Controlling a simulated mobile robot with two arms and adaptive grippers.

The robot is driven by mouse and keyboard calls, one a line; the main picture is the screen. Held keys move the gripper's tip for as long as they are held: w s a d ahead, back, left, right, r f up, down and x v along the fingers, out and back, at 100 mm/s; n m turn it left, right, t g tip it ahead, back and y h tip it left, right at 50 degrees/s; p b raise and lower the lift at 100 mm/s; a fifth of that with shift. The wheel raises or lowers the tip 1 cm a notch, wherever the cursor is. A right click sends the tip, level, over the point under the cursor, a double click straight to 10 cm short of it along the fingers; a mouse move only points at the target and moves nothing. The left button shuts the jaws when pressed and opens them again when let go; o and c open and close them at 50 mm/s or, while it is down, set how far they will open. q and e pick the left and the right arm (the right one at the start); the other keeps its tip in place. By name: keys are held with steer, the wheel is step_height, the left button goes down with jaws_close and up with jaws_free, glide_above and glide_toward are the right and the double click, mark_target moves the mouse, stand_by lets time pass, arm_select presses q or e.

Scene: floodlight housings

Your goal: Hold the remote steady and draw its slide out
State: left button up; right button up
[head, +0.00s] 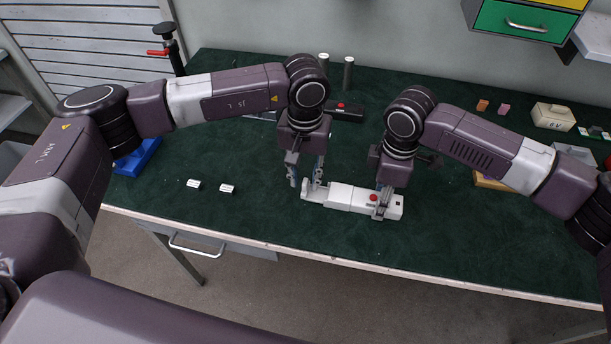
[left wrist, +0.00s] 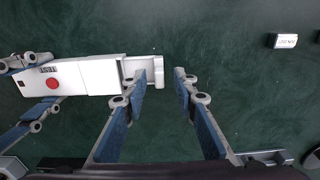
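The white remote (head: 350,198) lies near the table's front edge, with a red button (head: 373,198) towards its right end. Its slide (head: 318,192) sticks partly out of the left end; in the left wrist view the slide (left wrist: 129,67) ends in a raised lip.
Two small white pieces (head: 194,185) (head: 227,189) lie to the left on the green table. A black box with a red button (head: 346,111) and grey cylinders (head: 348,73) stand behind. A blue object (head: 139,158) is at the far left. The front middle is clear.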

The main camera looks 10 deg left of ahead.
mark_target(305, 181)
arm_select(q)
steer(key=shift+r, duration=0.15)
step_height(305, 181, up, 12)
stand_by(0.5)
arm_select(e)
steer(key=o, duration=1.3)
steer(key=shift+a, duration=0.1)
steer(key=shift+r, duration=0.15)
